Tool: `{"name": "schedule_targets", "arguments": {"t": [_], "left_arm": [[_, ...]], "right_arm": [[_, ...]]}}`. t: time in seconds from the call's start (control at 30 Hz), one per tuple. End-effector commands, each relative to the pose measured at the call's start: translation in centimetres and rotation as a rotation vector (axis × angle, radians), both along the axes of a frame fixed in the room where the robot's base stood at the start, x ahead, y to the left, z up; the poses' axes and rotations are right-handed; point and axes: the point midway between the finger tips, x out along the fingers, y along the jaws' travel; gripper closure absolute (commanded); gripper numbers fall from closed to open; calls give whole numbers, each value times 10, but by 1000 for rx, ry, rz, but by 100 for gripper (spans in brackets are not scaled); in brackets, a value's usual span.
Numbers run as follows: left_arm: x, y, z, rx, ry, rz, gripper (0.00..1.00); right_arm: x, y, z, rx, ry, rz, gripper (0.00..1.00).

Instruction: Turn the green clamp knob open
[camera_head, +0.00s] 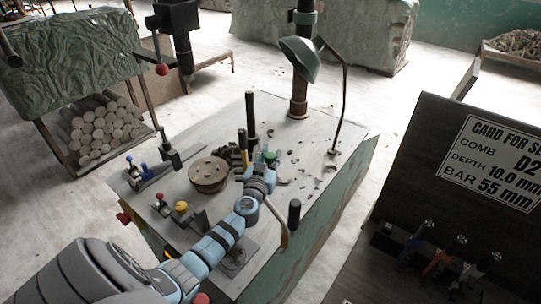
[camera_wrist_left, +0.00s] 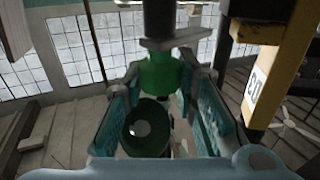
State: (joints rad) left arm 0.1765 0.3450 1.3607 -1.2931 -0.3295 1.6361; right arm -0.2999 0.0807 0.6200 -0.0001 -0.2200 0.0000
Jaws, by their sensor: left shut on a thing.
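The green clamp knob (camera_head: 270,157) is at the middle of the workbench, beside a dark upright post. In the left wrist view, the green knob (camera_wrist_left: 157,74) shows between the fingers, with a dark green round part with a pale centre below it. My left gripper (camera_head: 267,166) reaches across the bench from the front left and is shut on the knob. Its teal finger pads, one on each side of the green part, show in the left wrist view (camera_wrist_left: 165,92). The fingers and wrist hide part of the clamp in the head view. My right gripper is not in view.
A brown round piece (camera_head: 208,174) sits left of my forearm on the bench (camera_head: 318,158). Yellow- and blue-knobbed fixtures stand at the bench's left. A black-handled lever (camera_head: 293,214) rises close to my arm's right. A green lamp (camera_head: 301,58) hangs behind. A dark board with a card stands right.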

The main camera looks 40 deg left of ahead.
Motion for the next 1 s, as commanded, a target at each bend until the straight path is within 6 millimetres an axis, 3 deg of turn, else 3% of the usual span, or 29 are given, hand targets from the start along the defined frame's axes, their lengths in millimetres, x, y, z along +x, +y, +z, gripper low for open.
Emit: {"name": "schedule_targets", "arguments": {"t": [0.17,0.33,0.5,0.73,0.77,0.8,0.9,1.0], "left_arm": [[0,2,-4,3,0,-61,100],[0,2,-6,6,1,-279,100],[0,0,-1,0,-2,-394,100],[0,-1,0,-2,-2,-396,100],[0,-1,0,-2,-2,-396,71],[0,-1,0,-2,-2,-396,64],[0,-1,0,-1,-1,-395,53],[0,0,0,-1,-1,-395,53]], "right_arm": [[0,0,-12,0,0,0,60],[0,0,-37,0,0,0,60],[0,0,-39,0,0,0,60],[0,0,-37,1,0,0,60],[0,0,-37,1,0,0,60],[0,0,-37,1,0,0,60],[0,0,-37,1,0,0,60],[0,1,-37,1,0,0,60]]}}
